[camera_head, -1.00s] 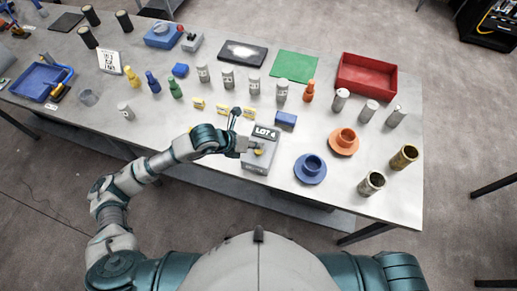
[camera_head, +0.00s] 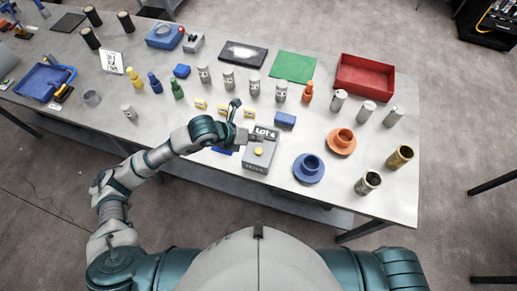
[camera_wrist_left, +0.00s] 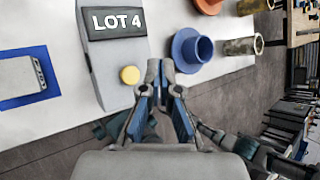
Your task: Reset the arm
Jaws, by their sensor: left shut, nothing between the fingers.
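My left arm reaches in from the left in the head view. Its gripper (camera_head: 247,136) is beside the grey box labelled LOT 4 (camera_head: 259,157), near the table's front edge. In the left wrist view the gripper (camera_wrist_left: 163,78) shows its two fingers shut and empty. The tips are close to the yellow button on the box (camera_wrist_left: 130,75); whether they touch it I cannot tell. My right gripper is in neither view.
The table (camera_head: 225,138) carries several grey canisters, yellow blocks, a red tray (camera_head: 364,76), a green mat (camera_head: 293,65), a blue flanged part (camera_head: 309,168) and an orange one (camera_head: 341,141). A blue mat (camera_wrist_left: 29,76) lies left of the box.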

